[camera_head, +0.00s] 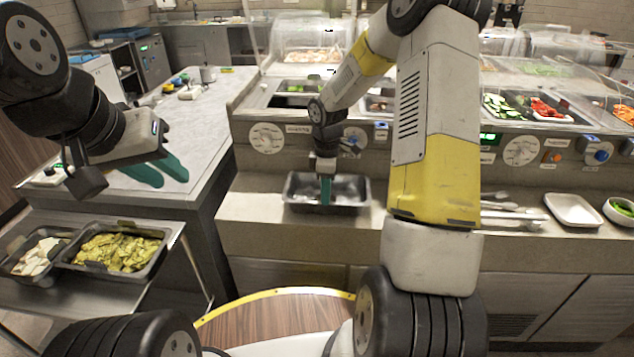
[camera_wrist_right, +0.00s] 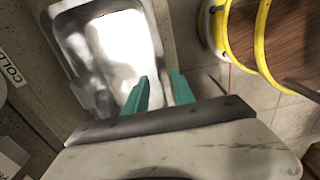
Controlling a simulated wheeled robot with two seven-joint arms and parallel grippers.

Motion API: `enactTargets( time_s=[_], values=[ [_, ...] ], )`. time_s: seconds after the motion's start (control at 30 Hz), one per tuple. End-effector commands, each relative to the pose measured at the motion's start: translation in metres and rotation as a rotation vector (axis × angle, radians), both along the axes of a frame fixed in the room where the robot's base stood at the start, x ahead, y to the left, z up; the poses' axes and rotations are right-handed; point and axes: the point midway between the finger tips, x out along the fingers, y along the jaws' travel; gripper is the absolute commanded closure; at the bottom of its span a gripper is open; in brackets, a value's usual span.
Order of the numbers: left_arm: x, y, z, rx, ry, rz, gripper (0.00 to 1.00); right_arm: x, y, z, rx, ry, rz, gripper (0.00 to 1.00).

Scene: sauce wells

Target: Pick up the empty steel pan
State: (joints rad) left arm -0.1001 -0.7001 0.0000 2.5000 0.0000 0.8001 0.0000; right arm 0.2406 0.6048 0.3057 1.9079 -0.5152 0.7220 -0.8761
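The empty steel pan (camera_head: 350,189) sits on the counter ledge in front of the food wells. It shows in the right wrist view (camera_wrist_right: 120,45) with a bright, bare inside. My right gripper (camera_head: 326,198) points down at the pan in the head view. In the right wrist view its teal fingertips (camera_wrist_right: 160,80) are apart, one over the pan's inside and one by its outer edge. I cannot tell whether they touch the rim. My left gripper (camera_head: 174,180) is open and empty above the grey worktop's front edge, away from the pan.
A lower steel shelf at left holds a pan of yellow-green pieces (camera_head: 118,252) and a pan of pale slices (camera_head: 38,256). A white tray (camera_head: 574,210) and a bowl of greens (camera_head: 622,208) stand right on the ledge. Control knobs line the panel behind the pan.

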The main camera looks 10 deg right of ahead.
Motion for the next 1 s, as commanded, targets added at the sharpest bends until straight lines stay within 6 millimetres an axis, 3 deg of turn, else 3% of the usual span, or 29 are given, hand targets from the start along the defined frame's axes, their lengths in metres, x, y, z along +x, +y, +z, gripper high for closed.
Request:
enactTargets(
  time_s=[0.13, 0.43, 0.6, 1.0],
  values=[
    [0.0, 0.0, 0.0, 0.0, 0.0, 0.0, 0.71, 0.0, -0.001, -0.02, 0.0, 0.001, 0.001, 0.69],
    [0.0, 0.0, 0.0, 0.0, 0.0, 0.0, 0.71, 0.001, -0.001, -0.024, 0.0, -0.001, -0.001, 0.69],
    [0.0, 0.0, 0.0, 0.0, 0.0, 0.0, 0.71, 0.001, -0.001, -0.024, 0.0, -0.001, -0.001, 1.0],
    [0.0, 0.0, 0.0, 0.0, 0.0, 0.0, 0.71, 0.0, -0.001, -0.024, 0.0, -0.001, -0.001, 1.0]
  ],
)
